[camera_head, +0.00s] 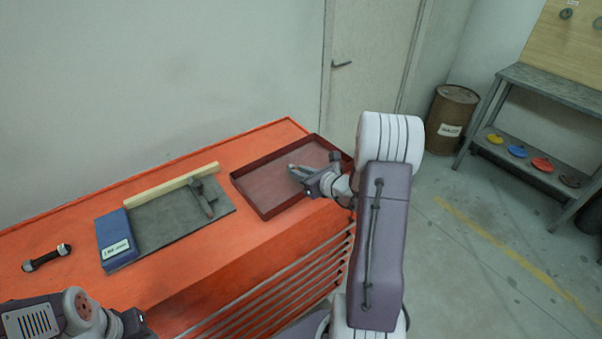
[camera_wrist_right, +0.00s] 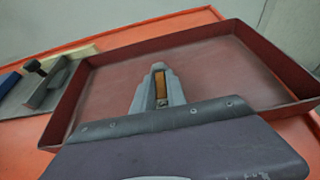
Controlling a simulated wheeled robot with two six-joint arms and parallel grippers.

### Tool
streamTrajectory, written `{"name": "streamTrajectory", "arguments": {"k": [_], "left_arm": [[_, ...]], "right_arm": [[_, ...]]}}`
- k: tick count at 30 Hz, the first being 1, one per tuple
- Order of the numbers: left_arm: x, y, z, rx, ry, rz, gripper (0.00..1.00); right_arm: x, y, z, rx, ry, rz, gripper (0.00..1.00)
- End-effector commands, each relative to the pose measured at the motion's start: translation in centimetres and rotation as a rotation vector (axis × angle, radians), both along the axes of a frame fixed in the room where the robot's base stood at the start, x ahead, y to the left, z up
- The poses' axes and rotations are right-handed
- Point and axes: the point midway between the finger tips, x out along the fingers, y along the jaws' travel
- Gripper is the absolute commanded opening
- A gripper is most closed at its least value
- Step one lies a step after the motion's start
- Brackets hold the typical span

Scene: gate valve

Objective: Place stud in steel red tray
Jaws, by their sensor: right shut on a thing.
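The steel red tray (camera_head: 262,207) is a shallow dark red tray on the orange bench top, and its walls also show in the right wrist view (camera_wrist_right: 75,95). My right gripper (camera_head: 293,169) is over the tray, inside its rim as seen from above. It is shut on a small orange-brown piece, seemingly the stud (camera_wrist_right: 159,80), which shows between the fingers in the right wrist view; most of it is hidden. The height above the tray floor is hard to tell. My left gripper (camera_head: 133,322) is at the bottom left, only partly seen.
A grey mat (camera_head: 160,222) holds a dark tool (camera_head: 202,198), with a wooden strip (camera_head: 160,187) behind and a blue labelled box (camera_head: 114,240) at its left. A dark bolt with nuts (camera_head: 47,258) lies further left. A rusty drum (camera_head: 450,122) stands away at right.

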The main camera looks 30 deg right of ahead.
Motion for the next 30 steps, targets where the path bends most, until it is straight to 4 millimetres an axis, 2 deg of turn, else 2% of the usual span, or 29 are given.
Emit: {"name": "streamTrajectory", "arguments": {"k": [5,6,8,20,23,30], "left_arm": [[0.0,0.0,-0.6,0.000,0.000,0.000,0.42],[0.0,0.0,-0.4,0.000,0.000,0.000,0.42],[0.0,0.0,-0.4,0.000,0.000,0.000,0.42],[0.0,0.0,0.2,0.000,0.000,0.000,0.42],[0.0,0.0,-0.2,0.000,0.000,0.000,0.42],[0.0,0.0,-0.3,0.000,0.000,0.000,0.42]], "right_arm": [[0.0,0.0,-0.4,-0.001,-0.002,0.000,0.00],[0.0,0.0,-0.3,0.000,0.000,0.000,0.25],[0.0,0.0,-0.3,0.000,0.001,0.000,0.39],[-0.2,-0.1,0.3,0.001,0.000,-0.001,0.39],[-1.7,-0.4,0.7,-0.001,0.001,-0.004,0.39],[-6.6,-1.0,2.8,-0.001,0.000,-0.006,0.39]]}}
